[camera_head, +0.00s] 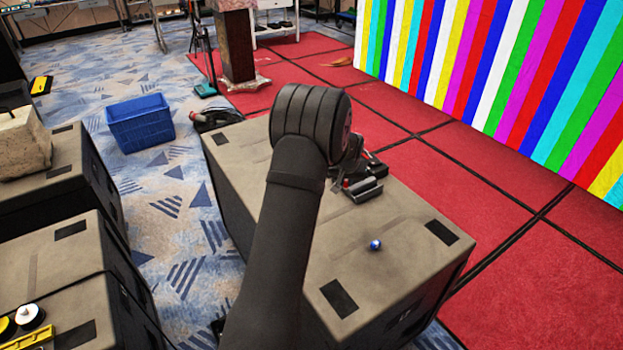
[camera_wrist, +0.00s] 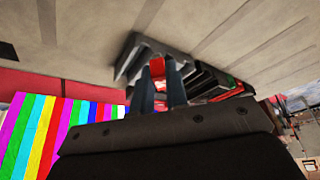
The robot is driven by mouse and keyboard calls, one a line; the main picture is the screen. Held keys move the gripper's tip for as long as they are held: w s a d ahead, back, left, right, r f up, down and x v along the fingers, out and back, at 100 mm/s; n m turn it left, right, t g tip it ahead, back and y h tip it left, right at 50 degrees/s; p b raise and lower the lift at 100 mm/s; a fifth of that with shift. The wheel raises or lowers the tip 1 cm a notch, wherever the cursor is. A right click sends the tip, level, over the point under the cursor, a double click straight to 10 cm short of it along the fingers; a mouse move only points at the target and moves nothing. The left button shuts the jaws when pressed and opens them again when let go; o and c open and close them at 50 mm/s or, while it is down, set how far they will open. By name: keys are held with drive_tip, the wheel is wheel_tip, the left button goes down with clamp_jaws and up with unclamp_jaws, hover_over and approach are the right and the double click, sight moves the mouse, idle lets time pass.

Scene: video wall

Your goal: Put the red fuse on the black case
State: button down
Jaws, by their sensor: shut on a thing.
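My gripper (camera_wrist: 160,82) is shut on the red fuse (camera_wrist: 157,67), a small red block between its two fingertips in the wrist view. The black case (camera_wrist: 134,56) is right beside or behind the fuse there; I cannot tell whether they touch. In the head view the dark case (camera_head: 366,191) lies on the large grey-brown crate, just right of my arm. A small red spot, likely the fuse (camera_head: 346,183), shows at its left edge. My arm hides most of the gripper in that view.
A small blue ball (camera_head: 375,244) lies on the large crate (camera_head: 290,300), nearer its front. Other dark items lie close to the case in the wrist view. A blue bin (camera_head: 140,124) stands on the carpet at the left. The crate's front right is otherwise clear.

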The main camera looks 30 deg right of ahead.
drive_tip(key=w+f, duration=0.2)
drive_tip(key=w, duration=0.1)
drive_tip(key=w+f, duration=0.2)
drive_tip(key=w, duration=0.1)
drive_tip(key=w+f, duration=0.2)
drive_tip(key=w, duration=0.1)
drive_tip(key=shift+f, duration=2.25)
drive_tip(key=shift+f, duration=0.15)
drive_tip(key=c, duration=1.4)
unclamp_jaws()
drive_tip(key=shift+c, duration=0.2)
